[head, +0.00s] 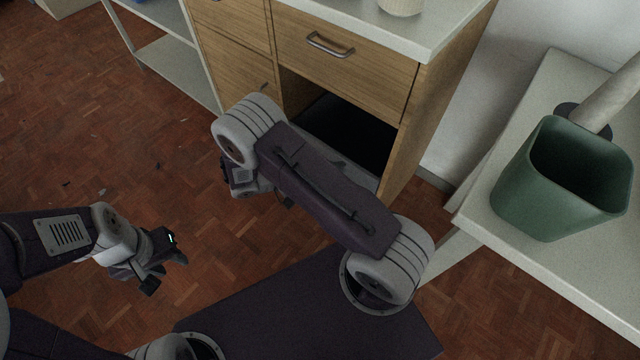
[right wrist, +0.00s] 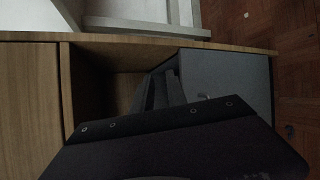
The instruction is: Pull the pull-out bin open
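The pull-out bin's grey front (right wrist: 225,80) shows in the right wrist view, set in the lower part of the cabinet opening, with a small detail on its face. In the head view its front is hidden behind my right arm. Only a grey edge and a dark interior (head: 345,135) show below the wooden drawer. My right arm's end is low in front of the cabinet, and its fingers are not clearly visible. In the right wrist view a dark panel fills the foreground, so contact with the bin cannot be told. My left gripper (head: 160,265) is open and empty above the floor.
The wooden cabinet (head: 432,110) has drawers with metal handles. A white side table (head: 475,210) at the right carries a green bin (head: 535,200). A grey shelf unit (head: 165,60) stands at the left.

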